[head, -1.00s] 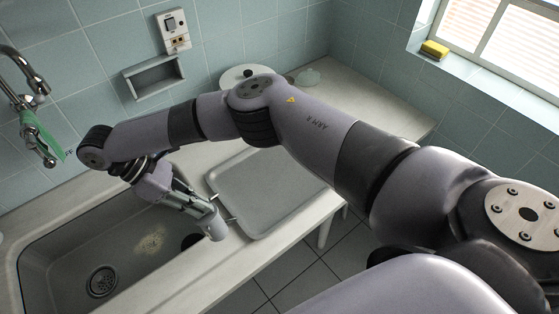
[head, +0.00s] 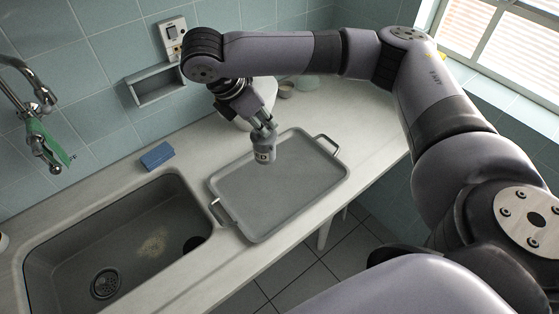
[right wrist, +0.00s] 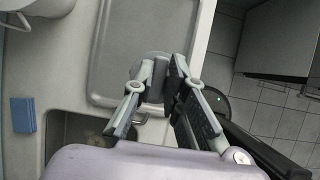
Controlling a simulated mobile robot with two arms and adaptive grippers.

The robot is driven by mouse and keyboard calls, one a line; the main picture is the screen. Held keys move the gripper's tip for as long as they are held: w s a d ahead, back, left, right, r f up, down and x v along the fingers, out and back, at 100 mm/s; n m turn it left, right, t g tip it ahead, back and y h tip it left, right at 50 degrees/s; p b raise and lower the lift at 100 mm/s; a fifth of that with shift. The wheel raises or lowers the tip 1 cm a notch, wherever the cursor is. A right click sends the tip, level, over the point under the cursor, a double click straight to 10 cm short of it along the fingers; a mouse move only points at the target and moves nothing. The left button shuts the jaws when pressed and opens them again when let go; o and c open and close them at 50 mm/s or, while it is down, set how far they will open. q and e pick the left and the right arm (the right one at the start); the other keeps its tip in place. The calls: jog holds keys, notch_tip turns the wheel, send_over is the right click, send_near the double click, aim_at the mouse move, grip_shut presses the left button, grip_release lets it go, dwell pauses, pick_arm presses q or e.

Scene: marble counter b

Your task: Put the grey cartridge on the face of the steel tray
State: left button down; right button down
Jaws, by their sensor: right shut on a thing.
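My right gripper (head: 264,130) is shut on the grey cartridge (head: 264,153), a short, pale grey cylinder with dark marking, held roughly upright. The cartridge is over the far half of the steel tray (head: 262,210) in the head view; I cannot tell whether it touches the face. In the right wrist view, the fingers (right wrist: 160,78) close on the cartridge (right wrist: 150,58), mostly hidden behind them, and the tray (right wrist: 115,50) lies beyond. The tray is flat on the counter, with a handle at each end and nothing lying on it. My left gripper is not in view.
The sink (head: 120,245) is left of the tray, with a tap (head: 38,135) above it. A blue block (head: 157,156) lies on the counter behind the sink. The counter's front edge is close to the tray.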

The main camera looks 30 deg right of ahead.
aim_at(264, 150)
jog(key=shift+s+d+r, duration=0.1)
jog(key=shift+d+r, duration=0.35)
jog(key=shift+d, duration=0.05)
jog(key=shift+d+f, duration=0.1)
jog(key=shift+f, duration=0.2)
notch_tip(264, 150, down, 19)
jog(key=p, duration=0.2)
jog(key=c, duration=1.6)
grip_release()
jog(key=shift+r, duration=0.1)
jog(key=b+v, duration=0.2)
jog(key=v, duration=1)
